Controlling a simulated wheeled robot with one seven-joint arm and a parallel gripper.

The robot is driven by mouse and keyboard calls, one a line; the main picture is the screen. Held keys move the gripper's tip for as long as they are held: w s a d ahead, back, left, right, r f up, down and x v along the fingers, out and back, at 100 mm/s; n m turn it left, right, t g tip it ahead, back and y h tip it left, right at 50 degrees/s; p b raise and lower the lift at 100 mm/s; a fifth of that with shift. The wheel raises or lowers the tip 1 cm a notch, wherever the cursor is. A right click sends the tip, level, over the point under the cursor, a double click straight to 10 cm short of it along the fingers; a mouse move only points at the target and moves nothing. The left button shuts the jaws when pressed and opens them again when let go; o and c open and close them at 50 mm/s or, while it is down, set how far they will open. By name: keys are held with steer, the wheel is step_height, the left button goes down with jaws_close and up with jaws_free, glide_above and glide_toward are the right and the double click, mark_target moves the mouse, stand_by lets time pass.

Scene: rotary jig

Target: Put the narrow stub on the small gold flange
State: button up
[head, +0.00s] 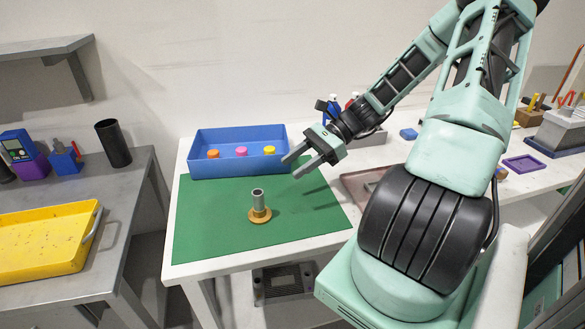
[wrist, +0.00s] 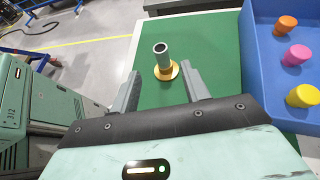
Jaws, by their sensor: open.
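The narrow stub (head: 258,198) is a grey hollow tube standing upright on the small gold flange (head: 260,215), a round gold disc on the green mat (head: 205,225). In the wrist view the stub (wrist: 161,55) also stands on the gold flange (wrist: 166,70), ahead of my jaws and apart from them. My gripper (head: 290,166) is open and empty, above and to the right of the stub in the head view. In the wrist view its two fingers (wrist: 160,88) are spread, with nothing between them. How the stub seats in the flange is hidden.
A blue tray (head: 228,172) with an orange, a pink and a yellow piece stands at the mat's back edge. A yellow tray (head: 40,245) lies on the grey bench at the left. The mat around the flange is clear.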

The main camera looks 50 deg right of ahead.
steer(key=s+a+r+n+g+h, duration=0.1)
steer(key=a+n+g+h, duration=0.25)
steer(key=a+n, duration=0.5)
steer(key=s+a+n+g+h, duration=0.25)
steer(key=a+n+g, duration=0.3)
steer(key=a, duration=0.55)
steer(key=s+a+r+n+t+h, duration=0.4)
steer(key=s+a+n, duration=0.6)
steer(key=n, duration=0.6)
steer(key=a+r+h, duration=0.1)
steer(key=a, duration=0.1)
steer(key=shift+a+r, duration=0.25)
steer(key=shift+a, duration=0.1)
